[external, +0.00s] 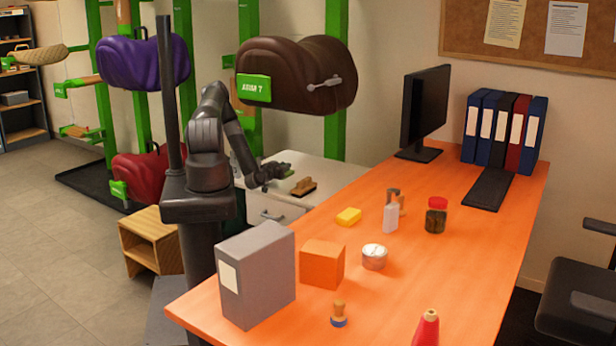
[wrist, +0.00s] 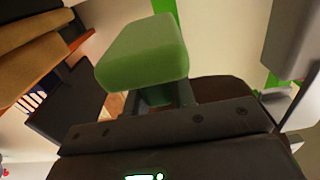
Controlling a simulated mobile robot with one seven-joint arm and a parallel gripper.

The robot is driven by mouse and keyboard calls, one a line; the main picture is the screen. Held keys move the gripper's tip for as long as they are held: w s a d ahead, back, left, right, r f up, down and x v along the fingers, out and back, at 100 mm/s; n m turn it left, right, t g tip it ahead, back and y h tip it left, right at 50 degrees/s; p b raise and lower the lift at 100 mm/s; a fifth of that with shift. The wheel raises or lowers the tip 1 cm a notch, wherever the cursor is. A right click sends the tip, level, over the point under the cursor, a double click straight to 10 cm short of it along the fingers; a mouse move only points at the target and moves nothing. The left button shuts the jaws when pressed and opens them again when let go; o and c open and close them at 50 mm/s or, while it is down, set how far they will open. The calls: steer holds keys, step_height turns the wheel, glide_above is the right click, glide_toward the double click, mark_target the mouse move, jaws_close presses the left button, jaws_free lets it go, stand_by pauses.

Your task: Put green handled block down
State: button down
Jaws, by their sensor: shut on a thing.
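The green handled block (wrist: 142,55) fills the upper middle of the wrist view, close to the camera. My gripper (wrist: 168,98) is shut on it; the grip point is partly hidden behind the block and the dark gripper body. In the external view my gripper (external: 272,174) is over the white cabinet (external: 335,172), left of the orange desk. Only a little green of the block (external: 287,171) shows there, at the fingertips. I cannot tell whether the block touches the cabinet top.
A brown brush (external: 303,187) lies on the cabinet just right of my gripper. A brown saddle (external: 300,75) hangs above on a green rack.

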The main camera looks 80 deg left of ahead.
steer(key=shift+f, duration=2.6)
steer(key=shift+f, duration=0.15)
steer(key=c, duration=1.2)
jaws_free()
steer(key=shift+f, duration=0.1)
steer(key=v, duration=0.9)
steer(key=shift+s+d, duration=0.25)
steer(key=shift+d, duration=0.05)
steer(key=shift+o, duration=0.4)
steer(key=shift+s+d, duration=0.35)
steer(key=shift+s, duration=0.05)
